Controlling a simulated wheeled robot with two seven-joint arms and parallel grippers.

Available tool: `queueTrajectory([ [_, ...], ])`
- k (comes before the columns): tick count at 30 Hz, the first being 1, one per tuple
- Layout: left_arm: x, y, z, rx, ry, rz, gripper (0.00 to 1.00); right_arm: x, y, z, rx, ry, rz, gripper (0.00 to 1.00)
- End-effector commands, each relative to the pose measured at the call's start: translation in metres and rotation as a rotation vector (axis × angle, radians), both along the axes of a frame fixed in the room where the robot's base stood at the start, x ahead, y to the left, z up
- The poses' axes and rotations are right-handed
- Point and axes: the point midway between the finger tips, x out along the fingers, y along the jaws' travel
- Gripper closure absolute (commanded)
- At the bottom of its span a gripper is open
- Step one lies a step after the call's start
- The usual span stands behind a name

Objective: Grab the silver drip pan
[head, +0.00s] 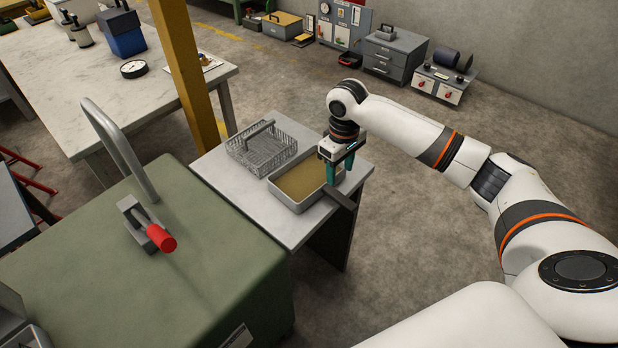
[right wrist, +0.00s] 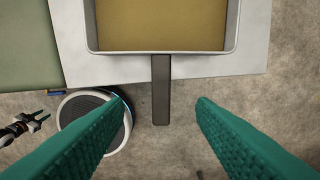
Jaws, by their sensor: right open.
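The silver drip pan (head: 287,203) is a shallow rectangular tray with a tan inside. It lies on a small pale side table (head: 216,168), and its dark flat handle (head: 341,199) juts out past the table edge. In the right wrist view the pan's rim (right wrist: 163,51) is at the top and the handle (right wrist: 161,92) hangs down from it. My right gripper (head: 342,183) is open above the handle, its green fingers (right wrist: 160,112) on either side of it with gaps. I see no contact.
A grey wire basket (head: 262,150) stands beside the pan on the same table. A green cabinet (head: 206,270) with a red-knobbed lever (head: 161,238) is at the near left. A yellow post (head: 184,70) rises behind. Floor right of the table is clear.

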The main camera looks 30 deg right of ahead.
Motion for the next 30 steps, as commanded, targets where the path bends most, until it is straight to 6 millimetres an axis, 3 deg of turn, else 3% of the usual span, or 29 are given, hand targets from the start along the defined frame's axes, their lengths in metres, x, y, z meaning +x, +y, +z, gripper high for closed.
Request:
queueTrajectory([
  [3, 0.000, 0.001, 0.001, 0.001, 0.000, 0.001, 0.62, 0.000, 0.000, -0.021, 0.000, 0.002, 0.001, 0.49],
  [11, 0.000, 0.002, 0.002, 0.002, 0.001, 0.001, 0.62, 0.001, 0.001, -0.042, 0.000, 0.000, 0.002, 0.49],
  [19, -0.001, 0.003, 0.005, 0.004, 0.002, 0.002, 0.62, 0.005, 0.001, -0.081, 0.000, 0.001, 0.002, 0.49],
  [29, -0.001, 0.003, 0.005, 0.004, 0.002, 0.002, 0.62, 0.006, 0.000, -0.089, 0.000, -0.002, 0.003, 0.49],
  [30, -0.001, 0.003, 0.005, 0.004, 0.002, 0.002, 0.62, 0.006, 0.000, -0.089, 0.000, -0.002, 0.003, 0.54],
])
